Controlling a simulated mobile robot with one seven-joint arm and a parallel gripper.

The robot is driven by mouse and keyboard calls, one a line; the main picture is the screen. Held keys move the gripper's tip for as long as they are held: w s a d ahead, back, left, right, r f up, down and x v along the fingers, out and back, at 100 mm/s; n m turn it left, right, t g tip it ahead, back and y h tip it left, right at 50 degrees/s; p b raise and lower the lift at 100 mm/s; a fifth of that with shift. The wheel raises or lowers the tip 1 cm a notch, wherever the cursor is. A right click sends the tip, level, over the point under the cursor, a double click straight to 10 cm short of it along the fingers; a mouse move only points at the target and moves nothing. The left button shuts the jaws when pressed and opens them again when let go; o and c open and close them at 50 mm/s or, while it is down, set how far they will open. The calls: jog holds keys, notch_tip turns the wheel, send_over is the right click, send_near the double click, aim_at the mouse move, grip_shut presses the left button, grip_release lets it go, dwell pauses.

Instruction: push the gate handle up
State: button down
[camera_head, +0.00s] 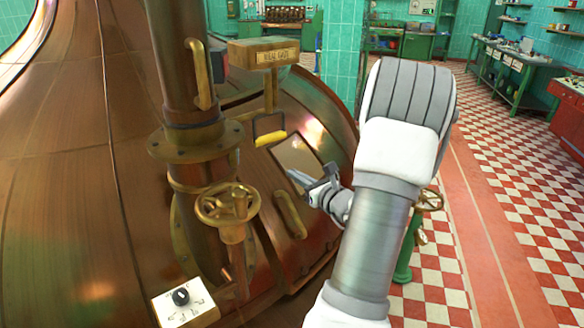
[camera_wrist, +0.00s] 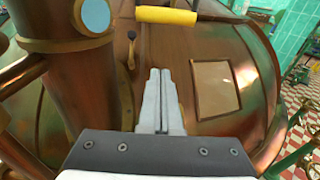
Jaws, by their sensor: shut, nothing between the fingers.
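The gate handle is a yellow bar (camera_head: 271,138) at the lower end of a brass hanger, under a wooden sign (camera_head: 264,54) whose lettering I cannot read surely. In the wrist view the yellow bar (camera_wrist: 166,16) lies level across the top, beyond my fingertips. My gripper (camera_head: 294,176) is to the lower right of the bar in the head view, in front of the copper kettle. In the wrist view my gripper (camera_wrist: 160,71) has its fingers together and empty, pointing toward the bar with a visible gap between.
A copper column with a flange (camera_head: 196,140) and a brass handwheel (camera_head: 227,204) stands left of my gripper. A curved brass grip (camera_head: 290,214) is below it. A dial box (camera_head: 184,303) sits at lower left. Checkered floor (camera_head: 520,190) lies open at right.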

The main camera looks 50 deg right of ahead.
aim_at(269, 109)
jog(key=w+d+r+p, duration=0.1)
jog(key=w+r+p, duration=0.1)
jog(key=w, duration=0.7)
jog(key=shift+d+r+p, duration=0.3)
jog(key=shift+d+r, duration=0.1)
jog(key=shift+r, duration=0.25)
notch_tip(269, 109, up, 8)
jog(key=p, duration=0.2)
jog(key=shift+f, duration=0.15)
jog(key=shift+w, duration=0.1)
